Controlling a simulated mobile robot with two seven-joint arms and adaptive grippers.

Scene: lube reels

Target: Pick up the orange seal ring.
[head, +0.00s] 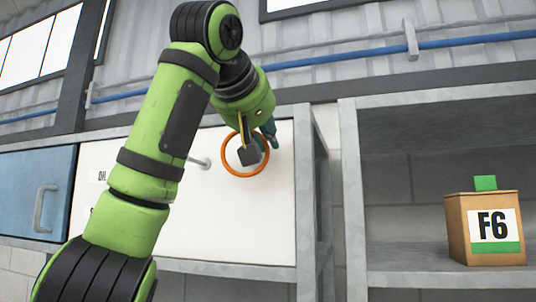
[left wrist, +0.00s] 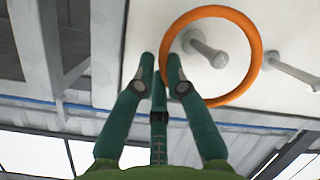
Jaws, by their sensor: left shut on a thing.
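The orange seal ring (head: 246,175) shows in front of a white panel (head: 230,225) in the head view. My left gripper (head: 260,146) reaches it from above, and part of the ring is hidden behind the gripper. In the left wrist view, my left gripper's teal fingers (left wrist: 160,68) are closed on the near left part of the ring (left wrist: 258,55). A grey peg (left wrist: 207,48) appears inside the ring's outline. I cannot tell whether the ring touches that peg. My right gripper is in neither view.
A second peg (left wrist: 292,72) sticks out of the panel and shows bare in the left wrist view. A grey shelf frame (head: 350,200) stands to the right, holding a cardboard box marked F6 (head: 480,245). A blue cabinet door (head: 35,190) is at the left.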

